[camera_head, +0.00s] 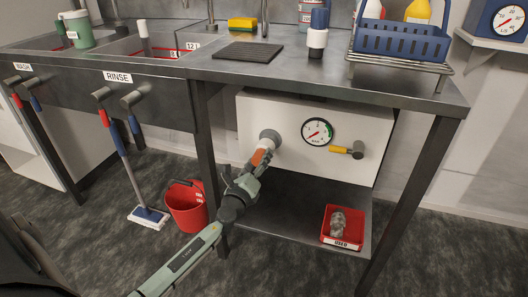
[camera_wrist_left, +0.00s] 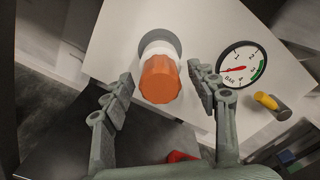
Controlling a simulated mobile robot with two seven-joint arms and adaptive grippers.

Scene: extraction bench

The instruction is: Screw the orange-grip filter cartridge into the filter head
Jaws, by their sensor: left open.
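The filter cartridge (camera_head: 262,154) has an orange grip and a white body. It sits at the grey round filter head (camera_head: 270,138) on the white panel under the bench. In the left wrist view the orange grip (camera_wrist_left: 160,79) points towards the camera, with the white body and the grey filter head (camera_wrist_left: 160,42) behind it. How far it is screwed in cannot be told. My left gripper (camera_head: 252,172) is at the cartridge's near end. In the left wrist view its two open fingers (camera_wrist_left: 158,92) stand on either side of the grip, with gaps on both sides.
A pressure gauge (camera_head: 317,132) and a yellow-handled valve (camera_head: 347,151) are right of the filter head. A red tray (camera_head: 343,241) marked USED, holding a greyish object, stands on the lower shelf. A bench leg (camera_head: 206,140) and red bucket (camera_head: 186,207) are to the left.

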